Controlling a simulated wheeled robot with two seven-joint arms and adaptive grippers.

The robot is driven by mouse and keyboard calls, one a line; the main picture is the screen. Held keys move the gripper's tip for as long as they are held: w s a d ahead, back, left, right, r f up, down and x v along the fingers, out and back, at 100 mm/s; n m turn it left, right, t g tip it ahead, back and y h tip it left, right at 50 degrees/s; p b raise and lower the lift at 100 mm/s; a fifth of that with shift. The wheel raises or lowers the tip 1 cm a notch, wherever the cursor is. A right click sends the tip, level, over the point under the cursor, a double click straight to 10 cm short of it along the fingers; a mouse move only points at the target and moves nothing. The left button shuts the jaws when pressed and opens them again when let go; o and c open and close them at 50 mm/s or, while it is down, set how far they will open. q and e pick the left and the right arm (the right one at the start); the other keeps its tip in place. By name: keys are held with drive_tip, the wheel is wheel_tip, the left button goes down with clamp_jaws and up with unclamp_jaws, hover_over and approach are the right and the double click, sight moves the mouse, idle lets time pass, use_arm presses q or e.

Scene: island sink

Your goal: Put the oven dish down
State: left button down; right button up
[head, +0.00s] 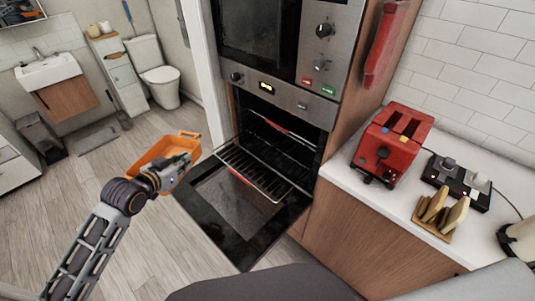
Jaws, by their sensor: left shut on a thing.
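An orange oven dish (155,152) is held in the air left of the open oven (280,145). My left gripper (176,172) is shut on the near side of the dish, and its fingers partly hide that side. The dish looks slightly tilted, and no contents are visible in it. The oven door (225,207) is folded down. A wire rack (254,172) is pulled partly out over the door, to the right of the dish. The rack's bars look bare. My right gripper is not in view.
A counter (345,184) at the right holds a red toaster (390,145), a toast rack (440,213) and a black device (456,182). A toilet (155,72) and a sink (48,70) stand at the back left. The wooden floor (150,255) is mostly clear.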

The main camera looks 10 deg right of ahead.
use_arm(q)
drive_tip(key=s+d+f+m+g+h, duration=0.2)
drive_tip(key=s+d+f+m+h, duration=0.1)
drive_tip(key=s+d+f, duration=0.3)
drive_tip(key=shift+s+d+f+m+g, duration=0.15)
drive_tip(key=shift+s+f+m+g, duration=0.35)
drive_tip(key=shift+f+m, duration=0.3)
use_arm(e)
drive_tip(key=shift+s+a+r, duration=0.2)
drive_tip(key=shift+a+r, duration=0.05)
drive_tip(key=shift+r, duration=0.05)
use_arm(q)
drive_tip(key=shift+h, duration=0.4)
drive_tip(key=shift+d+r, duration=0.1)
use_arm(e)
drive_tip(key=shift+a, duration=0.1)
